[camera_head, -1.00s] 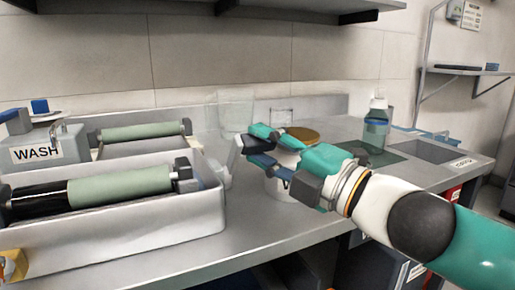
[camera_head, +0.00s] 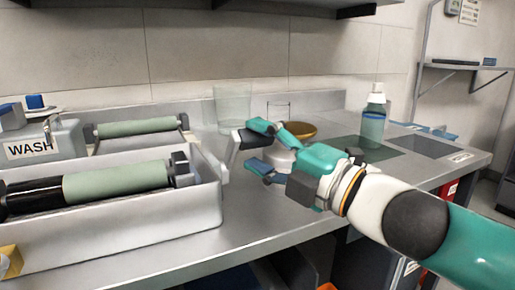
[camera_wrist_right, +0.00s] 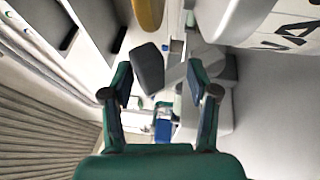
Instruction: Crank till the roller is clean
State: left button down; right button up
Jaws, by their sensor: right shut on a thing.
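The near roller (camera_head: 115,182) lies in a grey wash tray (camera_head: 150,232) at the left of the head view. Its left part is black with ink and the rest is pale green. A crank with a dark grip (camera_head: 244,138) stands beyond the tray's right end. My right gripper (camera_head: 258,147) reaches it from the right and is shut on the crank grip. In the right wrist view, the dark grip (camera_wrist_right: 148,68) shows between the fingers (camera_wrist_right: 160,85). Part of the crank is hidden by the gripper. My left gripper is out of view.
A second green roller (camera_head: 136,127) lies behind, near the grey WASH box (camera_head: 62,145). A clear beaker (camera_head: 232,103), an amber bowl (camera_head: 302,131) and a bottle (camera_head: 373,122) stand at the back. The counter (camera_head: 255,228) in front of the gripper is clear.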

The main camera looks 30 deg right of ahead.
jog(key=shift+f, duration=0.15)
jog(key=v, duration=1.2)
dwell(0.9)
